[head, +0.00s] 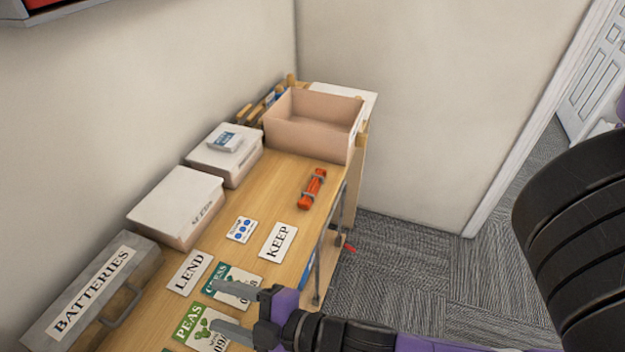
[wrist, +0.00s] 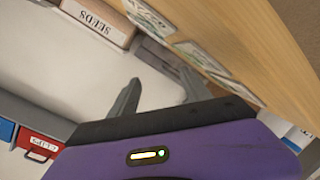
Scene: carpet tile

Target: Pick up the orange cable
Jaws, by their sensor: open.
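The orange cable (head: 312,188) is a short bundle with grey ties. It lies on the wooden table (head: 285,183) near the right edge, in front of the open cardboard box. My gripper (head: 222,305) is open and empty, in the near part of the head view over the seed packets, well short of the cable. The wrist view shows its two grey fingers (wrist: 160,92) apart with nothing between them. The cable does not show in the wrist view.
An open cardboard box (head: 310,140), white boxes (head: 178,205) and a grey BATTERIES case (head: 92,290) stand along the back. Bare wood surrounds the cable.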

